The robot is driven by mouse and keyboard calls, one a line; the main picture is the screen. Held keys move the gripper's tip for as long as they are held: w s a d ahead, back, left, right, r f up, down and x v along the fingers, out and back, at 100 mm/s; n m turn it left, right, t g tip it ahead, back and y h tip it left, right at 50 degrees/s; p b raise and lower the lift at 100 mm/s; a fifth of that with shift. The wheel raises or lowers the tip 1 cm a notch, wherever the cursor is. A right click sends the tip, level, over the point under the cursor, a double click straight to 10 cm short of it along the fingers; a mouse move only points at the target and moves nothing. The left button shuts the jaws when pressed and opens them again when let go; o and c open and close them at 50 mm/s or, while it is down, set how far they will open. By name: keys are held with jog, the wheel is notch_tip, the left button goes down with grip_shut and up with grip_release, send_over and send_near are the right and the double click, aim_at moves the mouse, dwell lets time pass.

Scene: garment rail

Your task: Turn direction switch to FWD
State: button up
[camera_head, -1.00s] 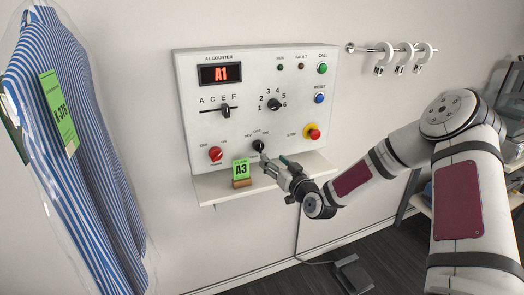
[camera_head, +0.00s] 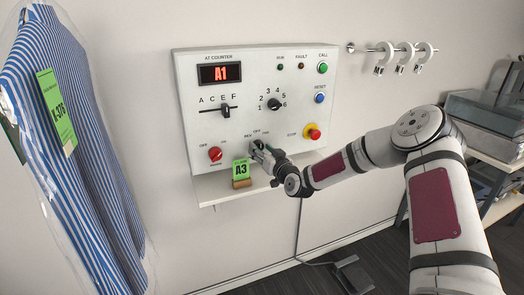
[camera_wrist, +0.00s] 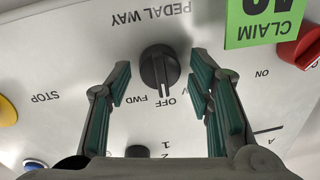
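The direction switch is a black rotary knob (camera_wrist: 160,68) labelled PEDAL WAY on the white panel (camera_head: 235,125). In the wrist view, which is upside down, its pale pointer line faces the picture's bottom, near the OFF and FWD labels; I cannot tell exactly which it marks. The REV label is hidden there by a finger. My gripper (camera_wrist: 160,76) is open, its green-padded fingers on either side of the knob with gaps showing. In the head view my gripper (camera_head: 257,149) is at the panel and mostly hides the knob.
A red knob (camera_head: 215,154) is to the left, a red-yellow stop button (camera_head: 312,132) to the right. A striped shirt (camera_head: 75,130) hangs at far left.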

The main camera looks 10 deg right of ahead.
jog(key=c, duration=0.8)
jog(key=shift+m, duration=0.3)
jog(key=m+b, duration=0.1)
jog(key=m, duration=0.2)
jog(key=shift+f, duration=0.1)
jog(key=shift+m+t+h+b, duration=0.3)
jog(key=shift+m+t, duration=0.1)
jog(key=shift+m, duration=1.9)
jog(key=o, duration=1.2)
